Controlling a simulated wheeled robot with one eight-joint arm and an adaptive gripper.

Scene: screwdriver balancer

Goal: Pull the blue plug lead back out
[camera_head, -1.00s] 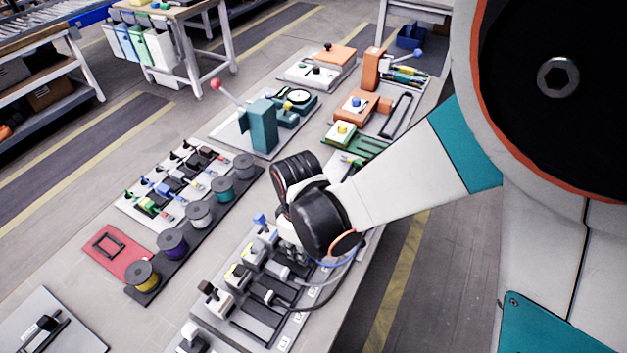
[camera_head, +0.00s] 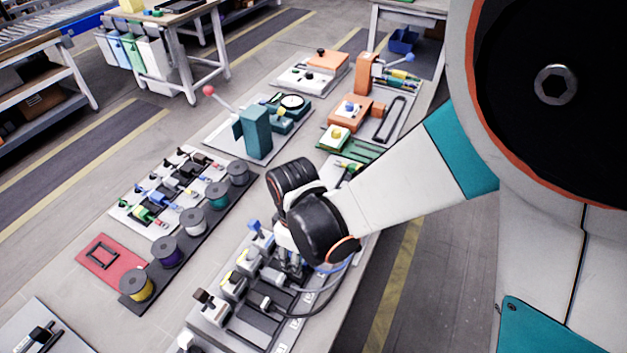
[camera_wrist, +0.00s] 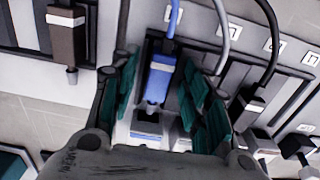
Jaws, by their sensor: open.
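The blue plug (camera_wrist: 160,78) lies between the teal-padded fingers of my open gripper (camera_wrist: 162,88) in the wrist view. Its blue lead runs up out of that view, and a curve of the blue lead (camera_head: 336,266) shows beside my gripper (camera_head: 289,264) in the head view. The plug's narrow end points at a grey housing with a blue band (camera_wrist: 147,131). I cannot tell how deep the plug sits in it. There is a visible gap between the plug and the right finger pads. In the head view my wrist hides the plug.
A grey plug with a black lead (camera_wrist: 248,104) lies to the right in the wrist view; a brown-and-white part (camera_wrist: 67,35) is left. Numbered labels line the board's edge. Wire spools (camera_head: 166,250) and a teal press (camera_head: 255,132) stand on the table further off.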

